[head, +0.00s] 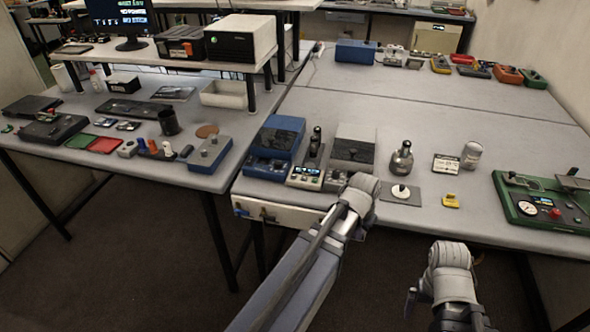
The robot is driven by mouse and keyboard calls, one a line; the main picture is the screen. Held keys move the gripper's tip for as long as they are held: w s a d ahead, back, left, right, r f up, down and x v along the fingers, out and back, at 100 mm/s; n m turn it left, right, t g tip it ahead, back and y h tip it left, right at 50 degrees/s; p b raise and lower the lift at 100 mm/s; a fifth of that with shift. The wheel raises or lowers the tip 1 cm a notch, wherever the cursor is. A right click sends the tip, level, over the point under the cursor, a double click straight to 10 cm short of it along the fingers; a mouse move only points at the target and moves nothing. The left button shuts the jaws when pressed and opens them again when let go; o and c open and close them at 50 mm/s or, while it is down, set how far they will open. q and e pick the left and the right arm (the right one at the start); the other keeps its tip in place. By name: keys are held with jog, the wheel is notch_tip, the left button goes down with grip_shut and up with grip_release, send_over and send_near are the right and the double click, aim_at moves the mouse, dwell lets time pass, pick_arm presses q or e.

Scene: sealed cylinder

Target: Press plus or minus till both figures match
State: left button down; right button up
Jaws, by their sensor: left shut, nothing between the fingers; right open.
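A narrow grey device (308,172) with a small lit display and a black upright part stands near the table's front edge. Its figures and any plus or minus marks are too small to read. It stands between a blue box-shaped device (278,137) and a grey-and-black one (354,142). My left gripper (344,186) is over the front of the grey-and-black device, just right of the display. It is shut and empty; its fingertips are mostly hidden, so contact cannot be told. My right gripper (411,296) is open and empty, low in front of the table.
Right of the devices are a metal flask-like object (402,160), a white knob on a grey plate (401,192), a yellow piece (451,201), a metal cylinder (471,155) and a green gauge panel (541,211). The table's middle behind them is clear.

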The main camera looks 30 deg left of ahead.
aim_at(294, 177)
pick_arm(q)
jog(key=w+a+r+n+t+p, duration=0.1)
jog(key=w+a+r+n, duration=0.1)
jog(key=a, duration=0.2)
jog(key=w+a+r+n+t+p, duration=0.1)
jog(key=w+a+r+n, duration=0.1)
jog(key=a, duration=0.3)
jog(key=w+a+r+n+t+h+p, duration=0.1)
jog(key=w+a+r+n+p, duration=0.1)
jog(key=a+r, duration=0.1)
jog(key=shift+w+a+r+t, duration=0.2)
jog(key=shift+a+t, duration=0.1)
jog(key=shift+a, duration=0.35)
jog(key=w+a+r+n+t+y+p, duration=0.1)
jog(key=a+r+n+t+p, duration=0.2)
jog(key=a, duration=1.1)
notch_tip(294, 177, up, 4)
jog(key=n, duration=0.3)
jog(key=shift+a+t, duration=0.3)
jog(key=shift+a, duration=0.1)
jog(key=shift+f, duration=0.15)
notch_tip(294, 177, down, 9)
jog(key=b, duration=0.8)
jog(key=shift+w+b, duration=0.1)
jog(key=shift+b, duration=0.3)
jog(key=shift+f+b, duration=0.25)
jog(key=shift+b, duration=0.15)
